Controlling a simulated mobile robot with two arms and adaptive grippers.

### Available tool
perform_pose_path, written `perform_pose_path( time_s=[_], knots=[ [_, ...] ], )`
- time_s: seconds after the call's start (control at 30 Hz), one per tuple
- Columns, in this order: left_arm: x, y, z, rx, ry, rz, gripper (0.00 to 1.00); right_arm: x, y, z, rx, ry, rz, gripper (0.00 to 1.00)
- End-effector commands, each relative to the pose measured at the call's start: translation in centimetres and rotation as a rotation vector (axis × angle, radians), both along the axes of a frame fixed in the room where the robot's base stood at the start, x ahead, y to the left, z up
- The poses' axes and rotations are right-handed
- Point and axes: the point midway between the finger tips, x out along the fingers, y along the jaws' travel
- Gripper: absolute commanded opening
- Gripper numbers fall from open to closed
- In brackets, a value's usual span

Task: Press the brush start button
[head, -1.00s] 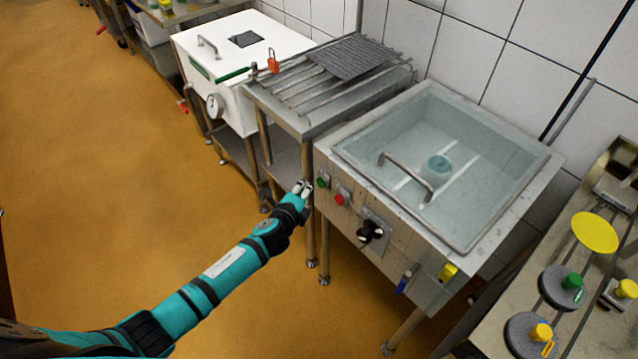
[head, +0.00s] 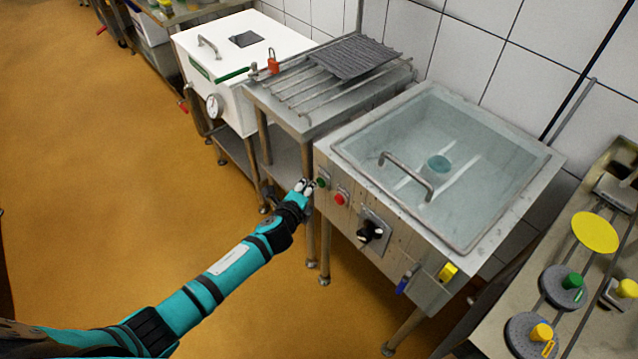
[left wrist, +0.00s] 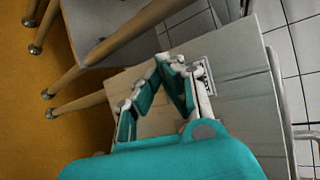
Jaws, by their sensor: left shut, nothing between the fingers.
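The steel washing basin (head: 290,165) has a front panel with a green button (head: 321,182), a red button (head: 340,198) and a black knob (head: 370,233). No lettering is readable, so I cannot tell by label which one starts the brush. My left gripper (head: 305,186) is shut and empty, with its fingertips just left of the green button. I cannot tell whether they touch it. In the left wrist view the gripper (left wrist: 168,60) is close to the panel, its fingertips beside a small pale plate (left wrist: 207,76). The button itself is hidden there. My right gripper is out of view.
The water-filled basin has a bent handle (head: 407,171) over it. A blue-handled valve (head: 406,279) and a yellow part (head: 447,272) sit lower on the front. A steel rack table (head: 285,112) stands left of it. The floor in front is free.

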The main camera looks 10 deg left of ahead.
Motion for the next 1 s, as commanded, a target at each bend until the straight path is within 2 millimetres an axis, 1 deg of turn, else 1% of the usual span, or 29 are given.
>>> perform_pose_path(
  time_s=[1.0],
  knots=[
    [0.86, -0.69, 0.03, 0.000, -0.001, 0.000, 0.00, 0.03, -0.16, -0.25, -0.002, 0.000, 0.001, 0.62]
  ],
)
